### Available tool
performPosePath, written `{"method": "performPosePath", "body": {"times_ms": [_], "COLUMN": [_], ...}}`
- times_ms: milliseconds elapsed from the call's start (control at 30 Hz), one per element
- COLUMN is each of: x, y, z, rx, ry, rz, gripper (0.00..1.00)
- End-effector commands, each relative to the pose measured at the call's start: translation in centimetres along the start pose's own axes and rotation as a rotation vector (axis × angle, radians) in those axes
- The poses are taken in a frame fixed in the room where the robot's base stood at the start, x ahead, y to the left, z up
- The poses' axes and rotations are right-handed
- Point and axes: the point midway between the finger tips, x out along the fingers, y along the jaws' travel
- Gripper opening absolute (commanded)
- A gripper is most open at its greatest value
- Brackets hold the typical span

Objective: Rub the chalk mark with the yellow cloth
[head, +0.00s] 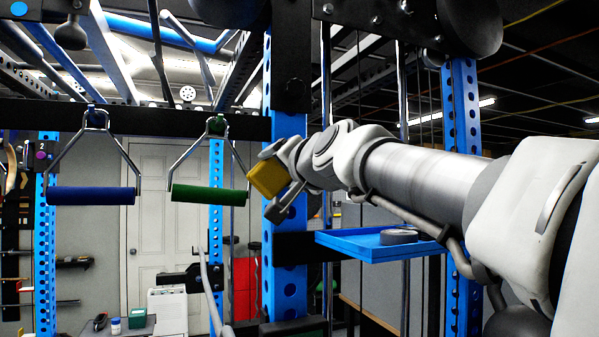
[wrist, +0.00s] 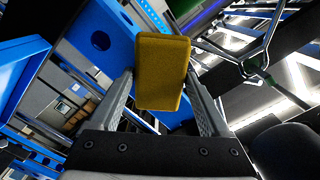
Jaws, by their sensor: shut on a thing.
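The yellow cloth (head: 268,176) is a thick, block-shaped pad. My gripper (head: 279,192) is shut on it and holds it up in the air, by the blue rack upright (head: 285,262) in the head view. In the wrist view the cloth (wrist: 161,62) sits between the two fingers of my gripper (wrist: 163,92), its far end sticking out past them. I cannot make out a chalk mark in either view. The cloth and gripper cover part of the upright, and I cannot tell whether the cloth touches it.
A green handle (head: 209,194) hangs just left of the cloth, and a blue handle (head: 91,195) hangs farther left. A blue tray (head: 352,246) with a dark ring-shaped roll (head: 398,236) is below my arm. A black crossbar (head: 180,122) runs behind the handles.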

Motion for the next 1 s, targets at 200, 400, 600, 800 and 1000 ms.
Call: {"method": "performPosePath", "body": {"times_ms": [200,400,600,800,1000], "x": [-2.4,-4.3,-5.3,-5.3,-5.8], "y": [0.1,0.1,0.1,0.0,0.1], "z": [0.1,0.1,0.0,0.0,0.0], "rx": [-0.002,-0.001,0.0,0.0,-0.001], "ry": [0.004,0.003,0.002,0.001,0.002], "rz": [-0.002,-0.001,0.0,0.0,-0.001], "gripper": [0.36,0.36,0.36,0.36,0.36]}}
